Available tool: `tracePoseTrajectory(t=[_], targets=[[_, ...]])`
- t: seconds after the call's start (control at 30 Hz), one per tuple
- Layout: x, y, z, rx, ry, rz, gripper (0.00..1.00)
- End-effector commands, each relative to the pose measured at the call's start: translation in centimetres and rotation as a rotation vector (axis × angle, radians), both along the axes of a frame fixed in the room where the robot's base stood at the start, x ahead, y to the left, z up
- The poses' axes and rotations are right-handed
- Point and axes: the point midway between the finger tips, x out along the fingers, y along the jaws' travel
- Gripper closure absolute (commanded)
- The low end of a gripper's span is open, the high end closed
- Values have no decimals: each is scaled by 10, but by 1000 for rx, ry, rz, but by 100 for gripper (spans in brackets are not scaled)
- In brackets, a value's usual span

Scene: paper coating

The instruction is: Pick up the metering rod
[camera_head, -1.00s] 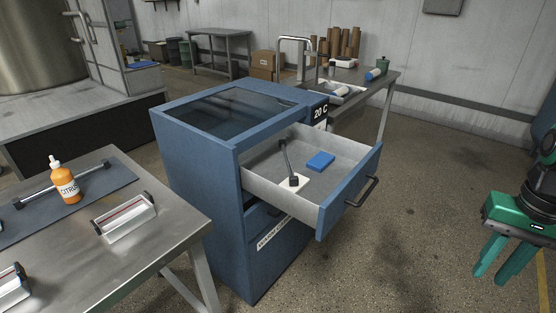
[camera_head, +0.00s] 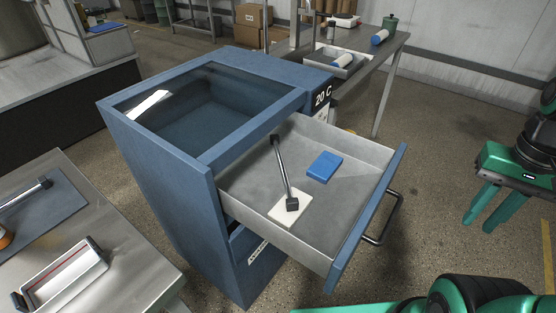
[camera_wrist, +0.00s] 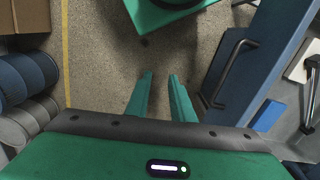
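A metering rod (camera_head: 282,172), thin and grey with dark block ends, lies in the open drawer (camera_head: 240,190) of the blue cabinet. Its near end rests on a white pad (camera_head: 280,214); its far end is by the drawer's back. Another similar rod (camera_head: 29,193) lies on a dark mat on the left table, partly cut off by the picture edge. My green gripper (camera_head: 478,224) is open and empty, to the right of the drawer and apart from it. In the wrist view its two fingers (camera_wrist: 160,77) are spread over bare floor, and part of a rod (camera_wrist: 311,92) shows at the right edge.
A blue block (camera_head: 324,166) lies in the drawer beside the rod. The drawer handle (camera_head: 383,220) sticks out toward my gripper. A metal tray (camera_head: 65,275) stands on the left table (camera_head: 130,265). A rear table (camera_head: 390,48) holds rollers. The floor right of the drawer is clear.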

Motion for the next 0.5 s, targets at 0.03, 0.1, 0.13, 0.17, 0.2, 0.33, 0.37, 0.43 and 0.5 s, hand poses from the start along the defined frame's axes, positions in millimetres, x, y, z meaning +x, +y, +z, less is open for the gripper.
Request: tracePoseTrajectory(t=[0.03,0.1,0.13,0.17,0.2,0.33,0.37,0.43,0.5], targets=[[0,0,0,0,0,0,78],[0,0,0,0,0,0,78],[0,0,0,0,0,0,78],[0,0,0,0,0,0,78],[0,0,0,0,0,0,78],[-2,3,6,-14,-33,34,78],[6,4,6,-23,-47,57,78],[34,12,7,-52,-99,143,78],[77,35,10,-84,-180,270,78]])
